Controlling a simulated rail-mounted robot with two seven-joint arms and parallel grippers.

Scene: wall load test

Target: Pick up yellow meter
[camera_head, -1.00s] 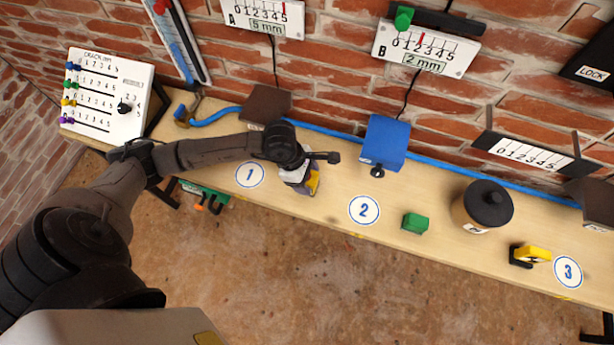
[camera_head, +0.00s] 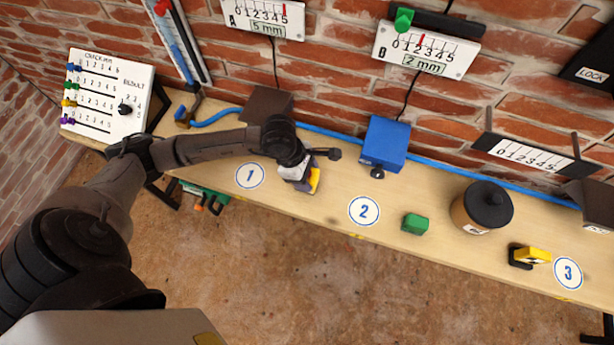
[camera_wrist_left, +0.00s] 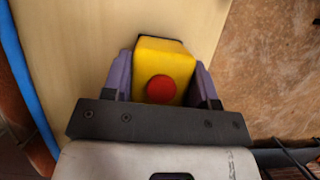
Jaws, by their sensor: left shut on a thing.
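A yellow box-shaped meter (camera_wrist_left: 165,65) with a round red button sits between the two fingers of my left gripper (camera_wrist_left: 162,80) in the left wrist view. The fingers are shut on its two sides. In the head view my left gripper (camera_head: 311,183) is over the bench between the 1 and 2 marks, and a yellow side of the meter (camera_head: 315,179) shows there. I cannot tell whether the meter touches the bench. A second yellow thing (camera_head: 536,255) with a black part lies beside the 3 mark. My right gripper is not in view.
The long wooden bench (camera_head: 330,215) runs along a brick wall. A blue box (camera_head: 385,142), a green block (camera_head: 415,223) and a dark-lidded pot (camera_head: 485,205) stand right of my gripper. A brown box (camera_head: 268,104) is behind it. Gauges hang on the wall.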

